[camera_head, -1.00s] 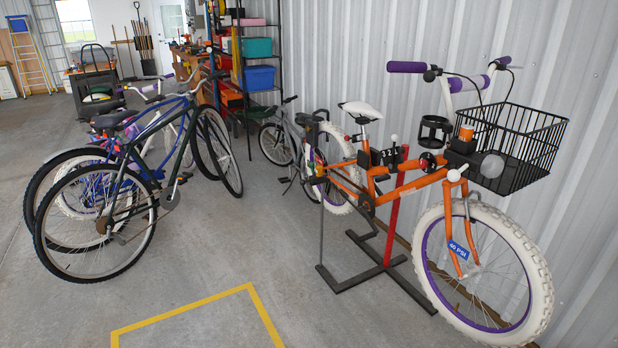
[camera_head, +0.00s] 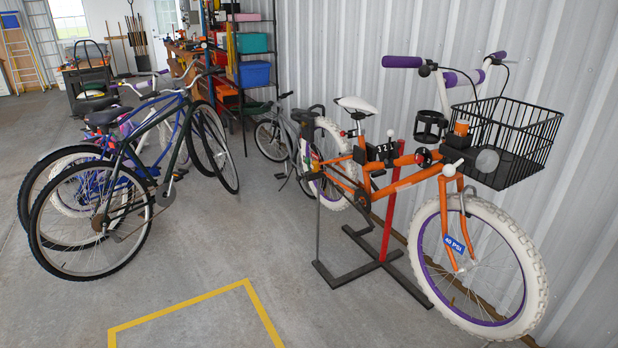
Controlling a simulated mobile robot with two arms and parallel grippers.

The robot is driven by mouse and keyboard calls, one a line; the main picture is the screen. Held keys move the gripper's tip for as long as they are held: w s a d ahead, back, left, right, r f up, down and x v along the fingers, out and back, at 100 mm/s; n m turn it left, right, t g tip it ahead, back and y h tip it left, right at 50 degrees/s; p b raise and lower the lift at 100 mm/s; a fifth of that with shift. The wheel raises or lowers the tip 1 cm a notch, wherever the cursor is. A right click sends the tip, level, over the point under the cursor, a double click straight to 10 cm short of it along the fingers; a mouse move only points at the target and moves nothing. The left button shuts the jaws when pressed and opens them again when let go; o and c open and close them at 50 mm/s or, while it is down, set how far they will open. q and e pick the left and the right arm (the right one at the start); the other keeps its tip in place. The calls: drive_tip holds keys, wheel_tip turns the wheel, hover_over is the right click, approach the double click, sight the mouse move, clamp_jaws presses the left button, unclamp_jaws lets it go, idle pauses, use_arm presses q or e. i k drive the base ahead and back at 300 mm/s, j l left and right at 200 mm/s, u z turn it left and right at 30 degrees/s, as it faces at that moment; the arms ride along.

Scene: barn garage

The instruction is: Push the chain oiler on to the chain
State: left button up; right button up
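An orange bike (camera_head: 408,184) with white tyres, purple grips and a white saddle stands on a dark floor stand with a red post (camera_head: 390,200) at the right. Its chain area lies around the lower rear of the frame (camera_head: 363,199), small and partly hidden by the frame and stand. I cannot make out the chain oiler for sure. A small black box with white marks (camera_head: 381,152) sits on the upper frame tube. Neither of my grippers shows in the head view.
Several bikes (camera_head: 110,190) lean together at the left, and a grey bike (camera_head: 283,140) stands behind the orange one. A black wire basket (camera_head: 515,140) juts out at the right. A corrugated wall runs behind. Open concrete floor with a yellow line (camera_head: 180,308) lies in front.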

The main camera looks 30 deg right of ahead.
sight(315, 173)
drive_tip(key=i+z, duration=0.25)
drive_tip(key=z, duration=0.15)
drive_tip(key=i+z, duration=0.25)
drive_tip(key=z, duration=0.15)
drive_tip(key=i+j+z, duration=0.25)
drive_tip(key=i+j, duration=0.35)
drive_tip(key=i, duration=0.25)
drive_tip(key=i+j+z, duration=0.25)
drive_tip(key=i+j, duration=0.5)
drive_tip(key=i, duration=0.05)
